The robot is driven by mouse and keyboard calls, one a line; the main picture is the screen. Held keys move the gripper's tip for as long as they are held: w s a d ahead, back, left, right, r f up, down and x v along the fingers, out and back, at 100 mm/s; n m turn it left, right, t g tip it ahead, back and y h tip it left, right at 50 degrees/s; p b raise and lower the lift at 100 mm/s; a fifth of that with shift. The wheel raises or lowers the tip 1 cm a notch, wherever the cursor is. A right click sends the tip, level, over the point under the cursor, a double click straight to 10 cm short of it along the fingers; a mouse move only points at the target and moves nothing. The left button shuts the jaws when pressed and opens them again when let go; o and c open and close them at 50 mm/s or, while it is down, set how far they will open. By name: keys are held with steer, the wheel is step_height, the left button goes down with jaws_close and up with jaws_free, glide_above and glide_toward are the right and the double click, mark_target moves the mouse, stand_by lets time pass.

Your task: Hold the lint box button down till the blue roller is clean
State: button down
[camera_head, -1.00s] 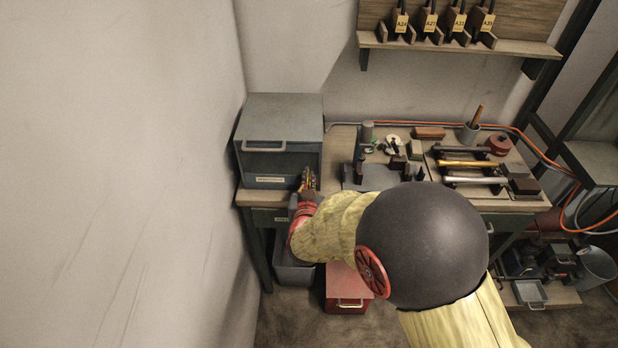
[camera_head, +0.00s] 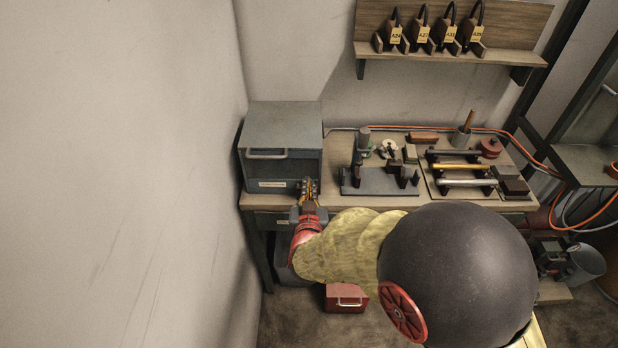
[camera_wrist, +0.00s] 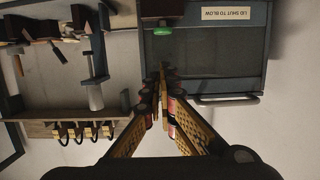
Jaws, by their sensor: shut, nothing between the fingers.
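The lint box (camera_head: 283,124) is a grey box with a handle and a small label, at the left end of the bench. In the wrist view its dark front (camera_wrist: 215,45) carries the label "LID SHUT TO BLOW". My gripper (camera_head: 308,182) is by the box's lower right front corner. In the wrist view my gripper (camera_wrist: 163,72) has its fingertips together and empty, apart from the button in the picture. I cannot make out a blue roller; the box's inside is hidden.
A rack with black, yellow and silver rollers (camera_head: 461,167) stands on the bench's right part. A grey fixture (camera_head: 380,181) lies between it and the box. A red box (camera_head: 345,297) is under the bench.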

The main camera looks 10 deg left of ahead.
steer(key=v, duration=0.3)
steer(key=shift+r, duration=0.1)
stand_by(0.4)
